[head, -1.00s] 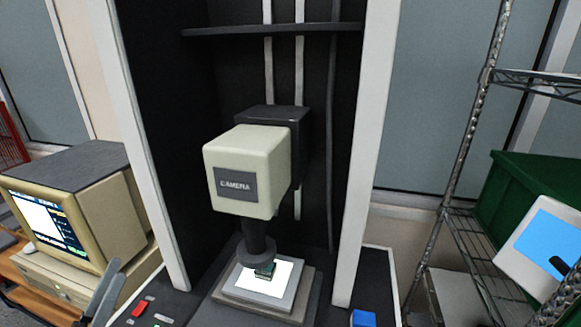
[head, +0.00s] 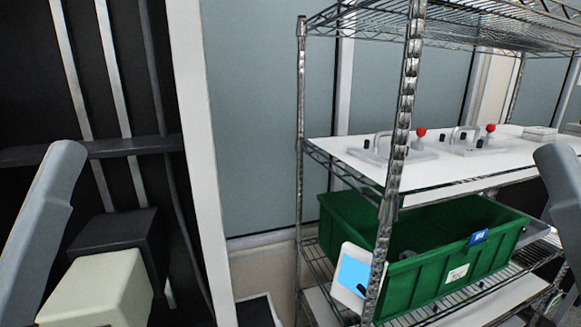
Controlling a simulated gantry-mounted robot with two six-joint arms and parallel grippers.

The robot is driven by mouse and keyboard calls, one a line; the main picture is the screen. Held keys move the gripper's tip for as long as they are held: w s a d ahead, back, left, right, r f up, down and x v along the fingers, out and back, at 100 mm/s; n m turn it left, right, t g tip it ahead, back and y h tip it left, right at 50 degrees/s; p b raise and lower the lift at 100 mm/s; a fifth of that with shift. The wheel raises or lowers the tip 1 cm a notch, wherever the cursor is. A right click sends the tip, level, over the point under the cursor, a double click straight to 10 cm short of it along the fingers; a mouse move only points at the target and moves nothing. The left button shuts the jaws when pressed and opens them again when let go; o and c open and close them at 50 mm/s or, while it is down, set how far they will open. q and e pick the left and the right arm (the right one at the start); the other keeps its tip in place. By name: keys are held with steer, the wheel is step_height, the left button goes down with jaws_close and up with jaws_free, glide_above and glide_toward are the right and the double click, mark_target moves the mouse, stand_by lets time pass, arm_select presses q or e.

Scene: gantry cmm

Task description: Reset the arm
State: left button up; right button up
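A grey link of my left arm (head: 45,225) rises along the left side of the head view, in front of the dark machine frame. A grey link of my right arm (head: 558,185) shows at the right edge, in front of the shelf rack. Neither gripper shows in this view, so whether they are open or shut is hidden.
A cream camera housing (head: 98,292) is at lower left, by the white machine post (head: 200,165). A wire rack (head: 300,150) at right carries a white shelf board (head: 455,180) with red-knobbed fixtures, a green bin (head: 425,285) and a white-and-blue panel (head: 352,277).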

arm_select(q)
step_height(320, 180, up, 17)
steer(key=p, duration=1.3)
arm_select(e)
step_height(320, 180, up, 17)
arm_select(q)
steer(key=shift+a, duration=0.1)
